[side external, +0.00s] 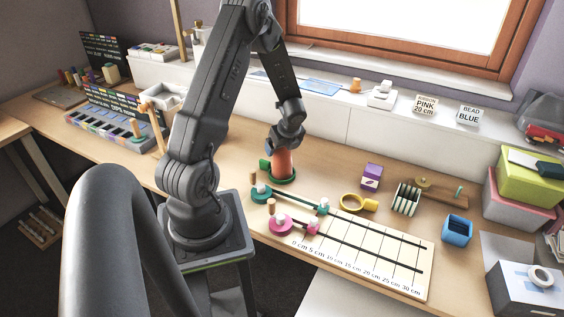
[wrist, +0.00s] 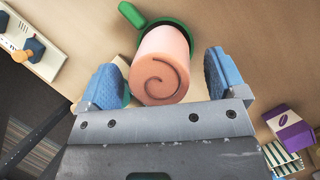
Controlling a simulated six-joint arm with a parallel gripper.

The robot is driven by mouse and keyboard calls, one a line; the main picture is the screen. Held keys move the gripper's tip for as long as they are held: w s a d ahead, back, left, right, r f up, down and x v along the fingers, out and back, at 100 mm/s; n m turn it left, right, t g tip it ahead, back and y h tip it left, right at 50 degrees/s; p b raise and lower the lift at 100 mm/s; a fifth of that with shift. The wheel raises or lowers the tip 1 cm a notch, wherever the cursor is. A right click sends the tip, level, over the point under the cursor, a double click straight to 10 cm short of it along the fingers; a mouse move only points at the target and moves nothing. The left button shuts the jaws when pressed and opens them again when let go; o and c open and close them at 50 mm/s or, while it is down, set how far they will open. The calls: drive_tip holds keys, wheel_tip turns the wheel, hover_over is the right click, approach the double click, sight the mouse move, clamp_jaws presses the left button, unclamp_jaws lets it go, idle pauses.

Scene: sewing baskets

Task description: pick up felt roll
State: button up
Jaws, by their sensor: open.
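The felt roll (side external: 281,163) is a salmon-pink cylinder standing upright on the table in a green holder (side external: 264,165). In the wrist view its top end shows a dark spiral (wrist: 161,76), and the green holder (wrist: 131,14) shows behind it. My gripper (side external: 284,149) is pointing down just over the roll. In the wrist view its two blue fingers are spread, one on each side of the roll (wrist: 160,84), with a visible gap on the right. Contact on the left cannot be told. The roll's lower part is hidden.
A white measuring board (side external: 385,262) with green and pink sliders lies in front right of the roll. A segmented tray (side external: 112,128) is at the left.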

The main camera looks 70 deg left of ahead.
drive_tip(key=shift+a+f, duration=0.15)
drive_tip(key=shift+f, duration=0.1)
drive_tip(key=shift+c, duration=0.4)
drive_tip(key=c, duration=1.3)
